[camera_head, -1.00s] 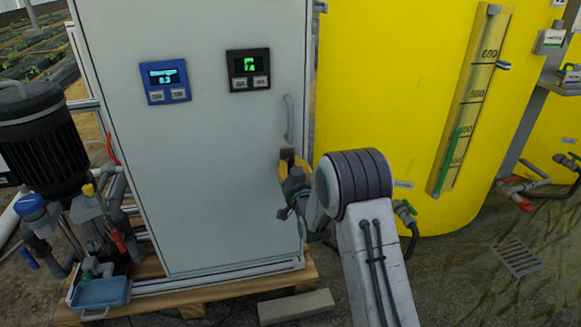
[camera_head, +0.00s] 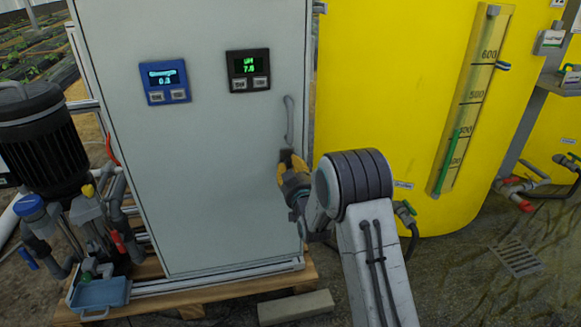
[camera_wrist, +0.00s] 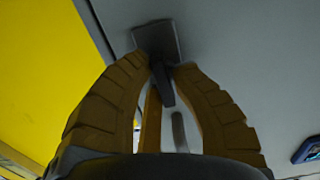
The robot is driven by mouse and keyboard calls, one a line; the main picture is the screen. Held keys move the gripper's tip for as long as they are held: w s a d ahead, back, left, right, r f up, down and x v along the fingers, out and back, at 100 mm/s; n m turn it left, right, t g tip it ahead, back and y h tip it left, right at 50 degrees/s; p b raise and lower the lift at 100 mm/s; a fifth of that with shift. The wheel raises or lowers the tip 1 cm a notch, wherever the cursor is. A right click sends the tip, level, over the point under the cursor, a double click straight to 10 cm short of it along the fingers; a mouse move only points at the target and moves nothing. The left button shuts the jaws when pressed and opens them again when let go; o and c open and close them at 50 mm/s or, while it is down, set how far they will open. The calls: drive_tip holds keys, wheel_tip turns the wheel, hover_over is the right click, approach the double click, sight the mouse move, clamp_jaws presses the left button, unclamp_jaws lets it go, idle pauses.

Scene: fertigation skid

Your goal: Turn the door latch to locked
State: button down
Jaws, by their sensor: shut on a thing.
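The door latch is a dark square plate with a short lever (camera_wrist: 163,86) in the wrist view. In the head view only a dark bit of the latch (camera_head: 286,154) shows, just below the door handle. My gripper (camera_head: 292,160) is at the latch, on the right side of the grey cabinet door (camera_head: 215,180). In the wrist view its yellow-brown fingers (camera_wrist: 163,72) are shut on the lever, one on each side. The lever's lower end shows between them. My arm and fingers hide much of the latch in the head view.
The grey door handle (camera_head: 289,120) is just above the latch. A yellow tank (camera_head: 390,90) stands close on the right. A blue display (camera_head: 166,82) and a black display (camera_head: 248,70) are on the door. A grey block (camera_head: 296,307) lies on the floor below.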

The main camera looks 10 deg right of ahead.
drive_tip(key=shift+r, duration=0.1)
drive_tip(key=c, duration=1.1)
unclamp_jaws()
drive_tip(key=shift+w, duration=0.1)
drive_tip(key=shift+s, duration=6)
